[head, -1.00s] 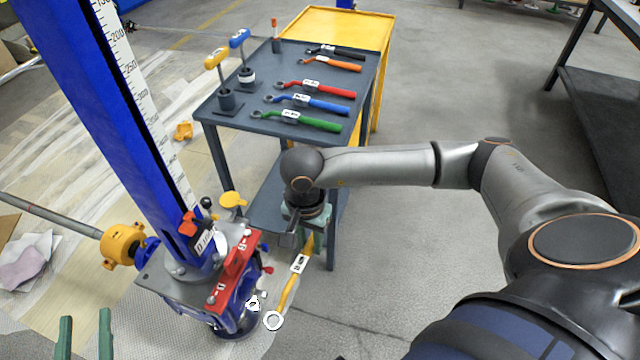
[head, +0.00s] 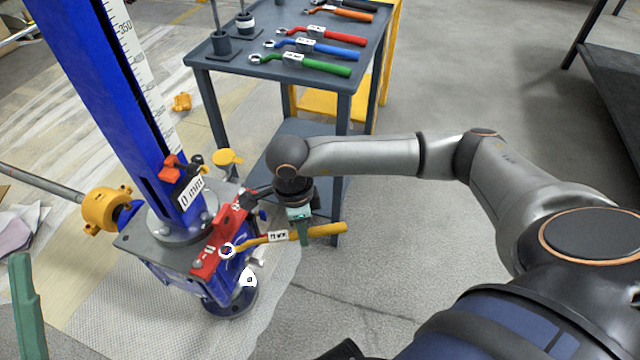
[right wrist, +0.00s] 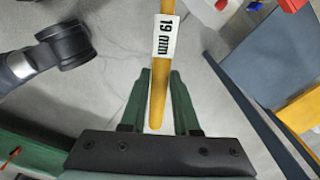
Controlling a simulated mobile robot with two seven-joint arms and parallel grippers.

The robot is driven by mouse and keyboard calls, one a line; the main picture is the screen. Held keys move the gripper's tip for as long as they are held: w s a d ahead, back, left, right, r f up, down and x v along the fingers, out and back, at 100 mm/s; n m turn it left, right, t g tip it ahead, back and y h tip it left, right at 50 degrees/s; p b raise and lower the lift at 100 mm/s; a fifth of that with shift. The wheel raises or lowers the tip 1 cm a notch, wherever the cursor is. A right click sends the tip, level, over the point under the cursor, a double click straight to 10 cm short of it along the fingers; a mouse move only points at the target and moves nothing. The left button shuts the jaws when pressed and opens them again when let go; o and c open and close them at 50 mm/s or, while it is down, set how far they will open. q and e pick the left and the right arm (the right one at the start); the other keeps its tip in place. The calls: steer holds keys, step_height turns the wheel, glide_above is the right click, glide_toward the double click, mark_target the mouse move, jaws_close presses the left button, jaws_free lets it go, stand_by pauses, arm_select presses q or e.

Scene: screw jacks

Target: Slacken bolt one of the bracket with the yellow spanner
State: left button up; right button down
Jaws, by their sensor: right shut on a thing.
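The yellow spanner (head: 262,240) has a white label that reads 19 mm in the right wrist view (right wrist: 165,38). My right gripper (head: 302,226) is shut on its handle, and green fingers stand on both sides of it in the right wrist view. The spanner lies roughly across the picture, its pale ring end at the right edge of the red bracket (head: 221,238) on the blue jack. I cannot tell whether the ring is around a bolt head or only over the bracket, and bolt one cannot be made out. One green finger of my left gripper (head: 24,300) shows at the lower left.
The blue column (head: 125,110) with its scale rises left of the bracket. A yellow coupling (head: 105,215) and shaft sit at its left. A dark tool table (head: 250,72) behind holds red, blue, green and orange spanners. Open floor (head: 400,270) lies right of the jack.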

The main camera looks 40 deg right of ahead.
mark_target(264, 241)
steer(key=w+a, duration=0.1)
steer(key=a, duration=0.1)
steer(key=w+a+b, duration=0.1)
steer(key=a, duration=0.2)
steer(key=a+f, duration=0.1)
steer(key=a, duration=0.1)
steer(key=shift+w+a+f, duration=0.1)
steer(key=shift+w+a, duration=0.05)
steer(key=shift+w, duration=0.25)
arm_select(q)
steer(key=w+a+f+n+g+y+p, duration=0.1)
steer(key=w+f+n+g+y+p, duration=0.2)
steer(key=w+f+n+y+p, duration=0.3)
steer(key=shift+w+a+f+n+y+p, duration=0.35)
steer(key=shift+w+f+y+p, duration=0.35)
steer(key=shift+f+y, duration=1.35)
arm_select(e)
steer(key=s+a+m, duration=0.4)
steer(key=a+m, duration=0.3)
steer(key=a, duration=0.1)
steer(key=s+a+m, duration=0.5)
steer(key=a+m, duration=0.3)
steer(key=shift+a+y, duration=0.15)
steer(key=shift+y, duration=0.25)
arm_select(q)
steer(key=shift+s+f+h, duration=0.15)
steer(key=shift+f+h, duration=0.25)
steer(key=shift+h, duration=0.05)
steer(key=shift+r+p, duration=0.3)
steer(key=shift+p, duration=0.05)
